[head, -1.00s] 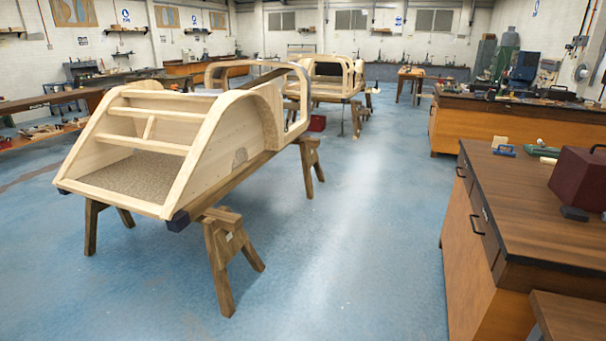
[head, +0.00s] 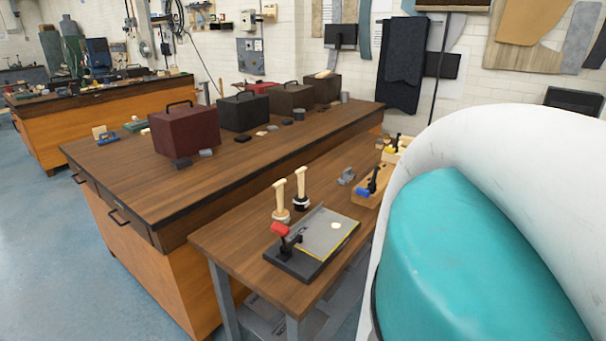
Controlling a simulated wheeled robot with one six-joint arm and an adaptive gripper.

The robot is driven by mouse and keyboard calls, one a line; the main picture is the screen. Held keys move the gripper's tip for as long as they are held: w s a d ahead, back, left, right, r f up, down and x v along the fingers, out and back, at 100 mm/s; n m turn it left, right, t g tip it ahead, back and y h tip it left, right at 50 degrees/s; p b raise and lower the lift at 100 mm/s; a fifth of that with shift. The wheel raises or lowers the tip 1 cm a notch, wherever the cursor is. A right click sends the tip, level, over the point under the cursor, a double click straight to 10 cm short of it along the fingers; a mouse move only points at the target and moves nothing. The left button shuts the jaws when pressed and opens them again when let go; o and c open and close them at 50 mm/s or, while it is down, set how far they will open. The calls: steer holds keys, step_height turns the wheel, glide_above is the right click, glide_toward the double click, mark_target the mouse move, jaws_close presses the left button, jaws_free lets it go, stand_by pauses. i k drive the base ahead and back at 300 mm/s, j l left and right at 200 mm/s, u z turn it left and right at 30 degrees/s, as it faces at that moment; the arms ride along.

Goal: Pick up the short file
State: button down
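I cannot make out a short file in the head view. The nearer, smaller wooden bench (head: 235,240) holds two upright pale-handled tools (head: 291,195), a grey plate on a dark base with a red knob (head: 320,235), and a wooden block with blue and black parts (head: 372,185). These are too small to identify surely. My own white and teal arm link fills the right side and hides part of the bench. My gripper is not in view.
A long workbench (head: 110,180) stands behind, bearing a dark red box (head: 184,130), a black box (head: 244,112) and brown boxes (head: 290,100). Another orange bench (head: 60,140) stands at the far left. Blue floor (head: 60,270) is clear at the left.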

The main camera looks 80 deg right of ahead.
mark_target(346, 179)
steer(key=z, duration=2.5)
